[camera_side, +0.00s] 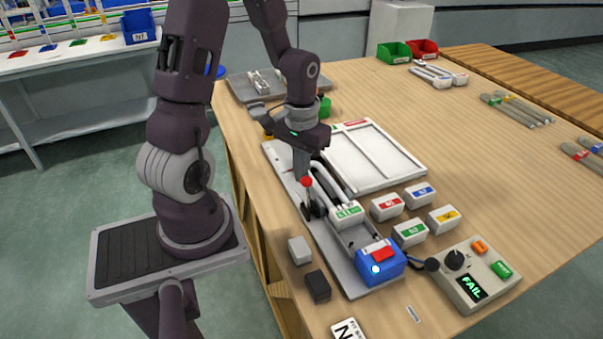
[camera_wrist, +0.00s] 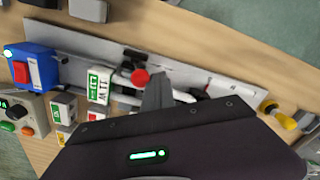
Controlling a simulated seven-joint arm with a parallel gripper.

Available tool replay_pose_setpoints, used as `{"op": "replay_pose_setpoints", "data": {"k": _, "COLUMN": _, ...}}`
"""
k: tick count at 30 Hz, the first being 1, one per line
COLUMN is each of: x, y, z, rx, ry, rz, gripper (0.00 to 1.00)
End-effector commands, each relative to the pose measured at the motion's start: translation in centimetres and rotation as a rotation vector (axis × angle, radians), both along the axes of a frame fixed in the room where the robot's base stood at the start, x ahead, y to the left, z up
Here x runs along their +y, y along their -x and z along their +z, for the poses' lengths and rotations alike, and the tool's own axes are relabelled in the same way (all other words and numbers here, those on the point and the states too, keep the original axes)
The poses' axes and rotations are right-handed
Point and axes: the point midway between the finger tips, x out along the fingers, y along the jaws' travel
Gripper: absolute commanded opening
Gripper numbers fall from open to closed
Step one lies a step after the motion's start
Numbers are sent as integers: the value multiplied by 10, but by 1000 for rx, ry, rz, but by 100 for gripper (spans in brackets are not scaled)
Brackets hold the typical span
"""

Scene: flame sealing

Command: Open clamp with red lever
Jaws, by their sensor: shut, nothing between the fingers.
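The clamp lever with a red ball knob (camera_side: 307,182) stands roughly upright on the grey plate (camera_side: 337,257) of the sealing fixture. The red knob also shows in the wrist view (camera_wrist: 140,77). A white block with a green label (camera_side: 347,213) sits beside the lever, with white tubing running behind it. My gripper (camera_side: 301,172) is shut and empty, its fingers pointing down just above and behind the red knob. In the wrist view the fingers (camera_wrist: 158,90) appear right beside the knob; whether they touch it I cannot tell.
A blue unit with a red button (camera_side: 381,262) stands at the plate's near end. A control box reading FAIL (camera_side: 472,275) is to its right. Several labelled blocks (camera_side: 387,207) and a white tray (camera_side: 372,157) lie right of the plate. Small grey (camera_side: 299,250) and black (camera_side: 317,286) blocks lie left.

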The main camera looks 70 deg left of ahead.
Motion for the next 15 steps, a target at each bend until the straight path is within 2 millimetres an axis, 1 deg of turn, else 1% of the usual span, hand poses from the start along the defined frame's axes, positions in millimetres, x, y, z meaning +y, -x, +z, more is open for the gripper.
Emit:
{"op": "replay_pose_setpoints", "data": {"k": 5, "x": -6, "y": 0, "z": 3, "rx": -1, "ry": 0, "rz": -2, "gripper": 0}}
{"op": "replay_pose_setpoints", "data": {"k": 15, "x": -7, "y": 0, "z": 3, "rx": -1, "ry": 0, "rz": -1, "gripper": 0}}
